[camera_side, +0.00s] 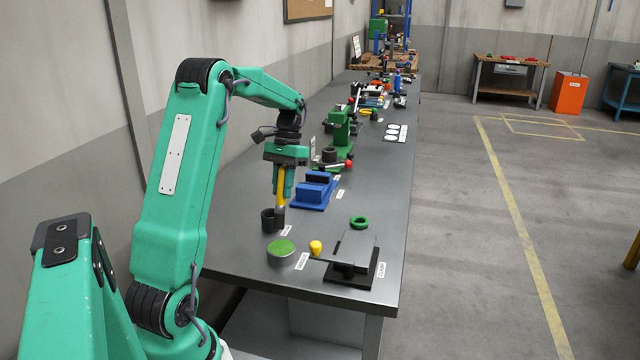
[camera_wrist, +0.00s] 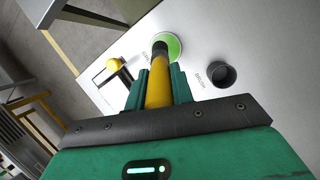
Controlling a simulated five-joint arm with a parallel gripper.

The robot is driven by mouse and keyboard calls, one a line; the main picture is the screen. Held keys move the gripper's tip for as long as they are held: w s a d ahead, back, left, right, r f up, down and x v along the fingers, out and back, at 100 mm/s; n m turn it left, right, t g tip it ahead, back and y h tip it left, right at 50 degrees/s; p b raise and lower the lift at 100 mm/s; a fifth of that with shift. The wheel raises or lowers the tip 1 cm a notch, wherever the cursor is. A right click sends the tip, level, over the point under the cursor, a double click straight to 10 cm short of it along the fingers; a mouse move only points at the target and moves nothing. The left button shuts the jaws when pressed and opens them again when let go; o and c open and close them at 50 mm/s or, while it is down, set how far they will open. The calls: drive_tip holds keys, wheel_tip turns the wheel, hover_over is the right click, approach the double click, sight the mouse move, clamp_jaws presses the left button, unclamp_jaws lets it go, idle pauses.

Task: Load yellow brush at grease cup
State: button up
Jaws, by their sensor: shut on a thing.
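My gripper (camera_side: 284,184) is shut on the yellow brush (camera_side: 281,189), which hangs upright with its bristle end down. In the wrist view my gripper (camera_wrist: 160,82) has a finger on each side of the brush's yellow handle (camera_wrist: 158,93). The grease cup (camera_side: 281,257) is a low round pot with a green top, in front of the brush in the side view. In the wrist view the dark brush end overlaps the grease cup's green top (camera_wrist: 175,47); I cannot tell its height above it.
A black holder cup (camera_side: 267,222) stands close to the brush tip in the side view; it looks empty in the wrist view (camera_wrist: 222,75). A clamp (camera_side: 350,270) with a yellow knob (camera_side: 316,247) stands right of the grease cup. A blue fixture (camera_side: 314,190) and green ring (camera_side: 359,222) are farther back.

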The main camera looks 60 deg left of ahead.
sight(283, 202)
drive_tip(key=shift+f, duration=2.4)
drive_tip(key=shift+f, duration=0.5)
idle(0.4)
drive_tip(key=shift+r, duration=3.5)
drive_tip(key=shift+w+d+r, duration=0.2)
drive_tip(key=shift+w+d, duration=0.05)
drive_tip(key=shift+w, duration=0.1)
drive_tip(key=w+d+r+m+y, duration=0.1)
drive_tip(key=w+d+r, duration=0.3)
drive_tip(key=d, duration=0.5)
drive_tip(key=w+d+r+m, duration=0.4)
drive_tip(key=d+r, duration=0.1)
drive_tip(key=d, duration=0.4)
drive_tip(key=w+d+r+m+g+y, duration=0.1)
drive_tip(key=w+d+r, duration=0.4)
drive_tip(key=d, duration=0.5)
drive_tip(key=shift+r+m+y, duration=0.2)
drive_tip(key=shift+m+y, duration=0.1)
drive_tip(key=shift+m, duration=0.5)
